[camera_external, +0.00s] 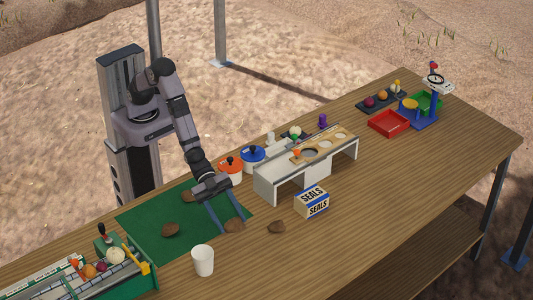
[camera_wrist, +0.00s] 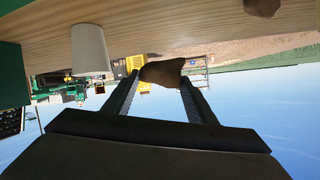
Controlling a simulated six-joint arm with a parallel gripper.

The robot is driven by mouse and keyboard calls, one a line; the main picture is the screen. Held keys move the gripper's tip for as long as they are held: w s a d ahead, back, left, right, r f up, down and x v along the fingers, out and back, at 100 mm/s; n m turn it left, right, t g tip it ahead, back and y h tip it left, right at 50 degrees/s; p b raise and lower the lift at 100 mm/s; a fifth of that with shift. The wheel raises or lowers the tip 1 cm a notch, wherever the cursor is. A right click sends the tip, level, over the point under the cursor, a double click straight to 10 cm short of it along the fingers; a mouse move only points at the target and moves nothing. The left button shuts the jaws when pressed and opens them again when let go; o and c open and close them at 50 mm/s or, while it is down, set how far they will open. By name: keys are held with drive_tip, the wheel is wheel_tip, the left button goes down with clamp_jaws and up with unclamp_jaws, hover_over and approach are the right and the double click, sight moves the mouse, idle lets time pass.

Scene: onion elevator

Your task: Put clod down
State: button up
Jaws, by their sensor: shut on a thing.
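My gripper (camera_external: 228,226) points down near the right corner of the green mat (camera_external: 145,217). It is shut on a brown clod (camera_external: 236,225), which shows between the fingertips in the wrist view (camera_wrist: 163,72). I cannot tell whether the held clod touches the surface under it. Another clod (camera_external: 170,230) lies on the mat, and one more (camera_external: 188,196) lies further back on it, near my arm. A further clod (camera_external: 277,227) lies on the bare wood to the right of my gripper.
A white cup (camera_external: 203,260) stands in front of the mat; it also shows in the wrist view (camera_wrist: 90,50). A SEALS box (camera_external: 312,202) and a white stand (camera_external: 305,165) are to the right. Orange (camera_external: 231,168) and blue-lidded (camera_external: 252,158) pots stand behind. Bare wood is free at front right.

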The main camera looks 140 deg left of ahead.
drive_tip(key=shift+r, duration=0.7)
drive_tip(key=shift+d+r, duration=0.25)
drive_tip(key=shift+d, duration=0.15)
drive_tip(key=s+d+r, duration=0.4)
drive_tip(key=s, duration=0.1)
drive_tip(key=s+a+f+n+y, duration=0.3)
drive_tip(key=s+a+f, duration=0.1)
drive_tip(key=s+a, duration=0.55)
drive_tip(key=shift+d+f+p, duration=0.15)
drive_tip(key=shift+d+f, duration=0.05)
drive_tip(key=shift+f, duration=1.45)
drive_tip(key=shift+d+f+p, duration=0.15)
drive_tip(key=shift+f+p, duration=0.05)
drive_tip(key=shift+f, duration=1.5)
drive_tip(key=shift+d+f+p, duration=0.15)
drive_tip(key=shift+d+f, duration=0.05)
drive_tip(key=shift+f, duration=1.45)
drive_tip(key=shift+f, duration=0.1)
